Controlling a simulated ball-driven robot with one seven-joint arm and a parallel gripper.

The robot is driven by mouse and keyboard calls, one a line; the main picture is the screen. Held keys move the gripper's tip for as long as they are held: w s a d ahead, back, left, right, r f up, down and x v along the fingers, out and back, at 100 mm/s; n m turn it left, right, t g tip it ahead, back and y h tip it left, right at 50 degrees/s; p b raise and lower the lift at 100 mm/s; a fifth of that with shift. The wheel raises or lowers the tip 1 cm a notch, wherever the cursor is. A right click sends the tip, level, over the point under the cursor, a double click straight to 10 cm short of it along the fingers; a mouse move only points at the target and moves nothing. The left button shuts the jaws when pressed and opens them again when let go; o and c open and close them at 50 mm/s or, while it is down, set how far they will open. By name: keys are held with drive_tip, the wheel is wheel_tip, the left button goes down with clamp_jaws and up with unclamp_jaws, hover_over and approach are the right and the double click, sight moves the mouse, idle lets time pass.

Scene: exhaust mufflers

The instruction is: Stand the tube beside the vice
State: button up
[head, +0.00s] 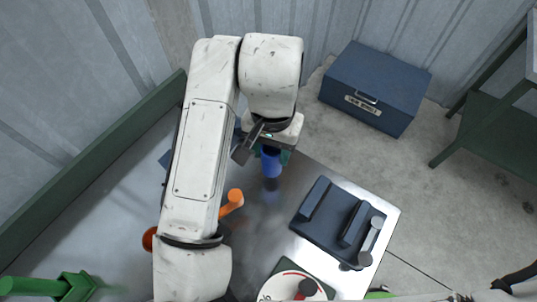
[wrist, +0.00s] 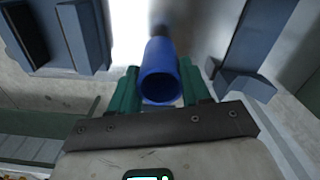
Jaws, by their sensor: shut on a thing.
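The blue tube (head: 270,163) is held upright or nearly so over the metal bench top. My gripper (head: 268,150) is shut on it near its upper end. In the wrist view, the green fingers of my gripper (wrist: 160,90) flank the tube (wrist: 160,70), and its open round end faces the camera. The frames do not clearly show whether its lower end touches the bench. The dark blue vice (head: 335,240) lies to the right of and nearer than the tube, with a gap of bare bench between. It appears in the wrist view at upper left (wrist: 83,40).
An orange-handled item (head: 232,203) and a red ball-shaped part (head: 150,238) lie partly behind my arm. A round white dial (head: 283,288) sits at the near edge. A blue toolbox (head: 375,85) is on the floor. Bare bench (head: 285,200) lies between tube and vice.

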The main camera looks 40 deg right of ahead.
drive_tip(key=shift+w+f, duration=0.35)
drive_tip(key=shift+f, duration=0.05)
drive_tip(key=shift+w+f, duration=0.15)
drive_tip(key=shift+f, duration=1.55)
drive_tip(key=shift+f, duration=0.1)
drive_tip(key=o, duration=1.1)
drive_tip(key=shift+o, duration=0.2)
wheel_tip(320, 180, up, 12)
drive_tip(key=shift+r+p, duration=0.15)
drive_tip(key=shift+p, duration=0.25)
